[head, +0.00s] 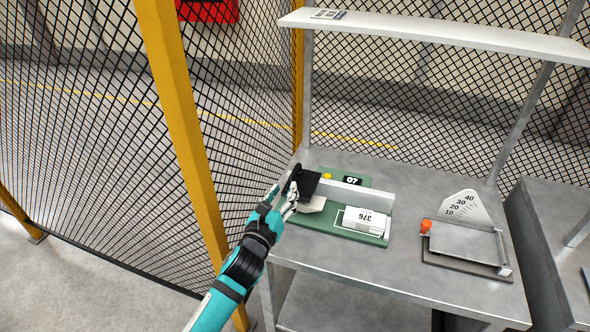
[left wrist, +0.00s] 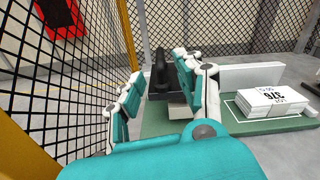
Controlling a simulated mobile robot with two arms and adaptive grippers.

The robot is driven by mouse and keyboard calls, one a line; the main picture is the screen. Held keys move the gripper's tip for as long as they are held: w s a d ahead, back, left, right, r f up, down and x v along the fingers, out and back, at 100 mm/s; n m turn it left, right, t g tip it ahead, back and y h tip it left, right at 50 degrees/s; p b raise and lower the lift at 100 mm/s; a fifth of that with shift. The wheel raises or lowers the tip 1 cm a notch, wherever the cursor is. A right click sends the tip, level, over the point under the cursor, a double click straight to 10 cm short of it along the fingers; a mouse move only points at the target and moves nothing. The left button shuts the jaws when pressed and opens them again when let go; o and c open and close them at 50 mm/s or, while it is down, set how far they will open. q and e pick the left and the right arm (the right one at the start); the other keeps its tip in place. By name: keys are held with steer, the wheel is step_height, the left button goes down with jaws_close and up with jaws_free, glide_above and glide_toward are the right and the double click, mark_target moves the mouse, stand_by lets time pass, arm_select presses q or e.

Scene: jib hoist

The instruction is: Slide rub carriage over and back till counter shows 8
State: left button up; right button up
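The rub tester is a green base (head: 330,226) on the grey bench, with a light rail along it. Its black rub carriage (head: 308,183) is at the rail's left end, with an upright black handle (left wrist: 160,68) visible in the left wrist view. The small black counter (head: 352,180) behind the rail reads 07. My left gripper (head: 290,196) is at the carriage. In the left wrist view its fingers (left wrist: 158,82) stand apart, one on each side of the handle; firm contact is not clear. My right gripper is not in view.
A white block (head: 367,221) marked 376 lies on the base's right part. A yellow button (head: 327,176) is beside the counter. Right of it stands a grey device with a scale plate (head: 463,207) and orange knob (head: 426,226). A shelf (head: 430,32) overhangs; mesh fencing stands behind and left.

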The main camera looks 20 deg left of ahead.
mark_target(292, 176)
arm_select(q)
steer(key=w, duration=0.9)
steer(key=shift+w+d, duration=0.1)
steer(key=shift+d, duration=0.05)
jaws_close()
